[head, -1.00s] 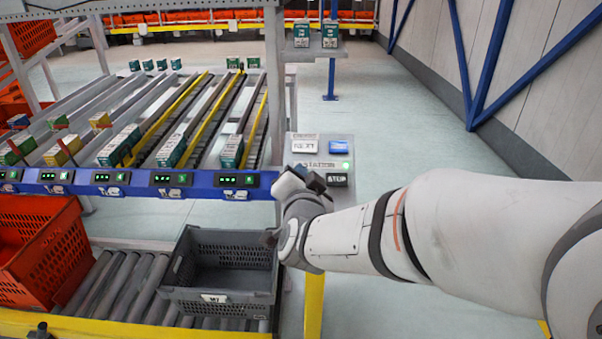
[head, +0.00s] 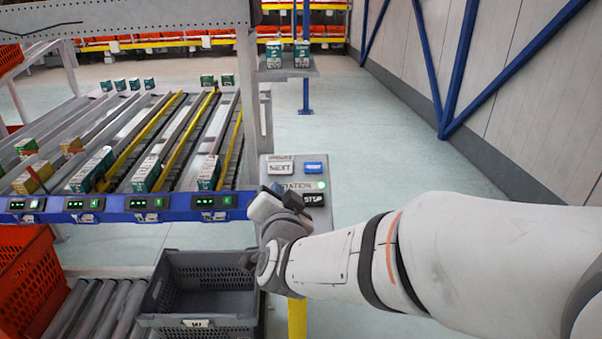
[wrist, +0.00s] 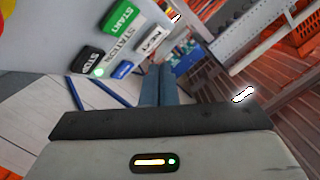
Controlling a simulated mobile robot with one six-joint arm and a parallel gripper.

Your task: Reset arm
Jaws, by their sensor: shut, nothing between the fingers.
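My gripper (head: 284,198) is at the near side of the station panel, over its lower edge, with my arm reaching in from the right. In the wrist view its two fingers (wrist: 157,86) are together, with nothing between them. The panel (head: 266,187) carries a white NEXT button (head: 280,168), a blue button (head: 313,167) and a black STOP button (head: 314,200), partly covered by my gripper. The green START button (wrist: 121,18) shows in the wrist view. I cannot tell from these views whether the gripper touches the panel.
A grey tote (head: 205,256) looks empty below my gripper's left. An orange tote (head: 40,285) stands further left beside the rollers (head: 98,305). Sloping lanes with cartons (head: 147,173) lie behind the blue rail (head: 150,216). Floor right of the panel is clear up to the wall (head: 500,90).

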